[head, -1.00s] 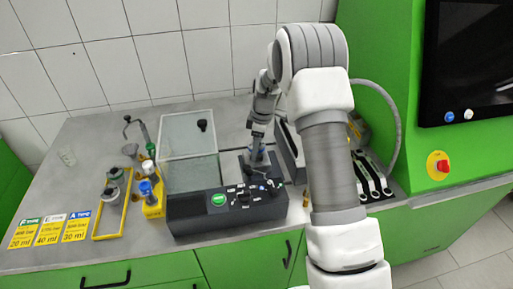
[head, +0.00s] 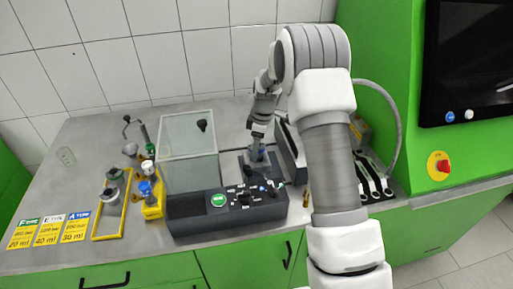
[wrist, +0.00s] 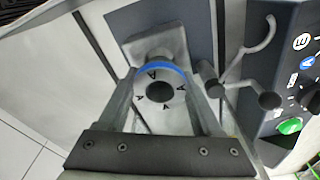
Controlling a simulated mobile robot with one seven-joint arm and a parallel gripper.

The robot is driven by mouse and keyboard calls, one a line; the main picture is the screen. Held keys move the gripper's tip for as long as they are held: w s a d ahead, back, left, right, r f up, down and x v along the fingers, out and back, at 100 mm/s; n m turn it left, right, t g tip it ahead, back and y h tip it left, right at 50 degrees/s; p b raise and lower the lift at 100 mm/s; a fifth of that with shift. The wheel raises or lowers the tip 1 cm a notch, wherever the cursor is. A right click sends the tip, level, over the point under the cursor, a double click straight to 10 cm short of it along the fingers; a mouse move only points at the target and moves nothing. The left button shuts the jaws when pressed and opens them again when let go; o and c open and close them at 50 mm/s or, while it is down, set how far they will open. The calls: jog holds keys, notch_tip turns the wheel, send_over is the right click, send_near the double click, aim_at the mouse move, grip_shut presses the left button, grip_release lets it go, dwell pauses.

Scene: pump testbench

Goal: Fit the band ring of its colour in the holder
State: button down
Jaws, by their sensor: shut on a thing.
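My gripper (wrist: 161,80) is shut on a grey round ring with a blue band (wrist: 160,90). The ring has a dark central hole and letters "A" on its face. One finger lies on each side of it. The grey holder (wrist: 150,46) is right behind the ring in the wrist view, at the ring's far edge. I cannot tell whether the ring is seated in it. In the head view my gripper (head: 257,150) is over the grey plate right of the glass-covered box, and the ring is mostly hidden there.
A dark control panel (head: 225,213) with a green button and knobs stands in front. A lever with a round knob (wrist: 270,100) is close right of the gripper. The clear cover (head: 188,165) stands to the left. Yellow trays with parts (head: 111,232) are farther left.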

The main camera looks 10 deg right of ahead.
jog(key=shift+f, duration=0.15)
jog(key=shift+f+b, duration=0.8)
jog(key=shift+f, duration=0.1)
jog(key=shift+s+f, duration=0.1)
jog(key=shift+f, duration=0.05)
